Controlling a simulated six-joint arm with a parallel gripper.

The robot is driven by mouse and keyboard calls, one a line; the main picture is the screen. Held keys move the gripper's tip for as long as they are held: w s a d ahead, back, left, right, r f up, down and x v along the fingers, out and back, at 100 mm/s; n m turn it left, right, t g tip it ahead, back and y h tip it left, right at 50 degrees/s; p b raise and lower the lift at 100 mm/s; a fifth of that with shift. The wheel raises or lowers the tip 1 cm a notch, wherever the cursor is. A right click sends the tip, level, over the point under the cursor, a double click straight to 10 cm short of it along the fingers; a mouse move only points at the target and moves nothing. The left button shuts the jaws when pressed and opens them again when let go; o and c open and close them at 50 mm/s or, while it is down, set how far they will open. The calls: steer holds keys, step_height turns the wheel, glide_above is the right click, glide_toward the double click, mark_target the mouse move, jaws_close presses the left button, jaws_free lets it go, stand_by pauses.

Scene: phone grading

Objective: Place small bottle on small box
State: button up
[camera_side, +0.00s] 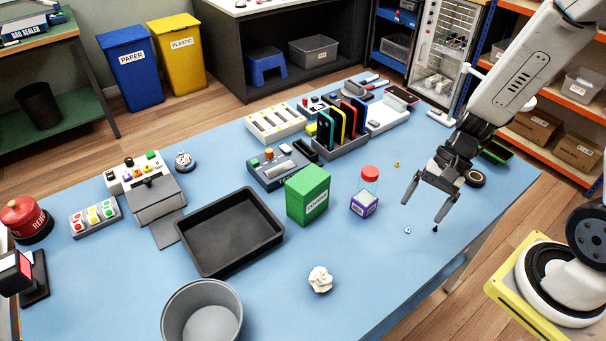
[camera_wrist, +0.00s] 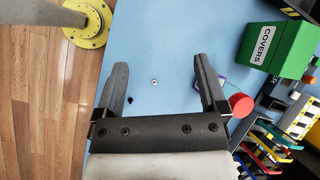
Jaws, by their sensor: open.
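The small bottle (camera_side: 370,173), clear with a red cap, stands upright and appears to rest on the small purple-and-white box (camera_side: 364,204). The exact contact at its base is hard to make out. In the wrist view the bottle's red cap (camera_wrist: 241,105) shows right of the right finger, and that finger partly hides the box (camera_wrist: 225,84). My gripper (camera_side: 421,216) is open and empty, to the right of the bottle and box and apart from them.
A green COVERS box (camera_side: 308,196) stands left of the small box, with a black tray (camera_side: 228,232) beyond it. A phone rack (camera_side: 341,146) is behind. A crumpled white ball (camera_side: 320,279) lies in front. The table around my gripper is mostly clear, with small loose parts.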

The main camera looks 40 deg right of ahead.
steer(key=w+r+n+t+h, duration=0.1)
steer(key=n+h, duration=0.1)
steer(key=n, duration=0.2)
steer(key=w+r+n+t+h, duration=0.1)
steer(key=r+n+h, duration=0.1)
steer(key=n, duration=0.2)
steer(key=w+r+n+t+h, duration=0.1)
steer(key=n+h, duration=0.1)
steer(key=n, duration=0.2)
steer(key=shift+w+d+r, duration=0.15)
steer(key=shift+d+r, duration=0.25)
